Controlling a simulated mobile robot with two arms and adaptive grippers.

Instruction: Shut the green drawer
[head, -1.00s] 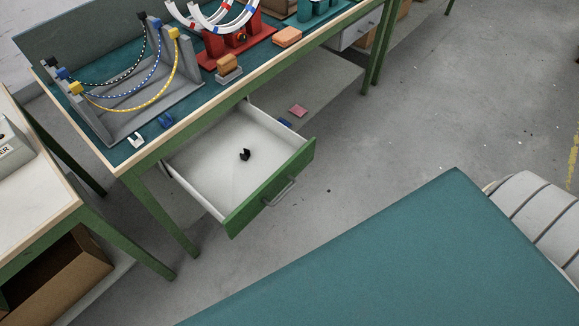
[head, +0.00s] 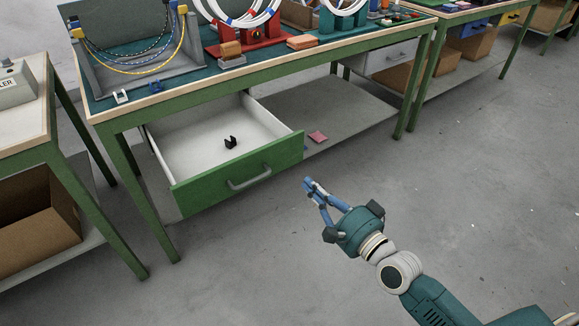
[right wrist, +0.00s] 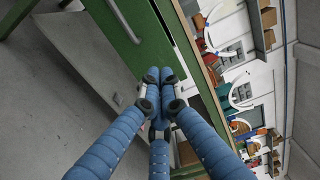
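The green drawer (head: 238,173) stands pulled out under the workbench at the left of the head view. Its front has a grey bar handle (head: 249,178), and a small black clip (head: 231,142) lies inside on the pale floor. In the right wrist view the green front (right wrist: 148,42) and the handle (right wrist: 123,21) show at the top. My right gripper (head: 309,184) is just right of the drawer front in the head view, with its blue fingertips together and nothing seen between them. My left gripper is out of view.
The workbench (head: 200,90) carries a cable stand (head: 150,62) and red and teal ring stands. A lower shelf (head: 345,118) holds a pink piece (head: 318,137). Another table (head: 22,115) stands at the left. The floor in front is clear.

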